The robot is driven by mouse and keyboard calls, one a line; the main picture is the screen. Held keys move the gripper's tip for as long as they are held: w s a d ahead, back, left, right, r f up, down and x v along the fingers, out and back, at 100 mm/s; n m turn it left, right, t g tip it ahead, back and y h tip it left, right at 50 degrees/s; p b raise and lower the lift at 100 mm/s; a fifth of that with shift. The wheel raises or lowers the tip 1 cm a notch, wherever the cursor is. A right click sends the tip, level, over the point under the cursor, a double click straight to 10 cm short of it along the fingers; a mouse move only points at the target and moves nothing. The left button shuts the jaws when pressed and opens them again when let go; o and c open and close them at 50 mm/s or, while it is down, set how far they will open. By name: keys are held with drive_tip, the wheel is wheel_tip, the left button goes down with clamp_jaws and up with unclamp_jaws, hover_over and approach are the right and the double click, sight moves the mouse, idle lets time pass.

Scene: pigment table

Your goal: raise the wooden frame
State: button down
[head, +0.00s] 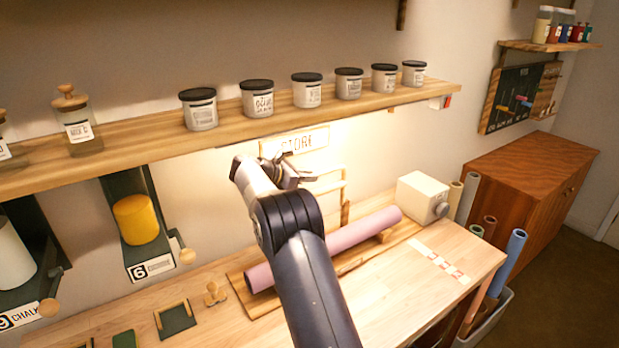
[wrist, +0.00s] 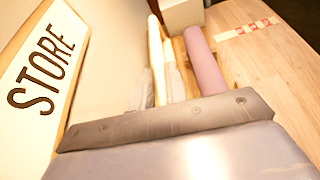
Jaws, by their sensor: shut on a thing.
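The pale wooden frame (head: 345,200) stands up between the wall and the pink roll in the head view, below the STORE sign (head: 295,141). Its crossbars reach left toward my gripper (head: 303,178), and my arm hides its left part. In the wrist view, pale bars of the wooden frame (wrist: 155,55) run away from my gripper (wrist: 160,88). The grey fingers are shut on the frame's near end. The exact contact is partly hidden by the gripper body. The STORE sign fills the left of the wrist view (wrist: 47,65).
The pink roll (head: 345,240) lies on the wooden workbench (head: 395,290). A cream box (head: 421,195) with a round knob stands at its far right end. A shelf (head: 240,125) with several lidded jars runs above. Bench space right of the roll is mostly clear.

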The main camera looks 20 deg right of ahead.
drive_tip(key=shift+w+a, duration=0.1)
idle(0.4)
drive_tip(key=c, duration=1.4)
unclamp_jaws()
drive_tip(key=shift+w, duration=0.2)
drive_tip(key=b+v, duration=0.2)
drive_tip(key=v, duration=0.8)
drive_tip(key=shift+a+r+b, duration=0.2)
drive_tip(key=shift+a+b, duration=0.1)
drive_tip(key=shift+a, duration=0.05)
drive_tip(key=shift+s, duration=0.1)
